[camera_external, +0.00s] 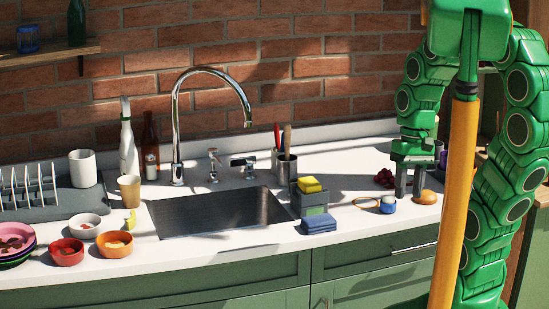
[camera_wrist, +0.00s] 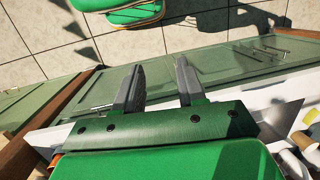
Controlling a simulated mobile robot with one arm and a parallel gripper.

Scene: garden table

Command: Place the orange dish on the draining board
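The orange dish (camera_external: 115,245) is a small round bowl near the counter's front edge, left of the sink, with something pale inside. The draining board (camera_external: 88,205) is a dark grey board at the far left, behind the bowls; it carries a white plate rack and a white cup. My gripper (camera_external: 409,192) is far to the right of the dish, low over the right part of the counter, beside an orange round thing. In the wrist view my gripper (camera_wrist: 158,68) has its two fingers apart with nothing between them. I cannot make out the orange dish in the wrist view.
A red bowl (camera_external: 66,252) and a white bowl (camera_external: 84,227) stand close to the orange dish. A tan cup (camera_external: 129,191) stands behind it. The sink (camera_external: 220,213) and tall tap (camera_external: 176,130) lie between it and my gripper. Stacked plates (camera_external: 15,243) are far left.

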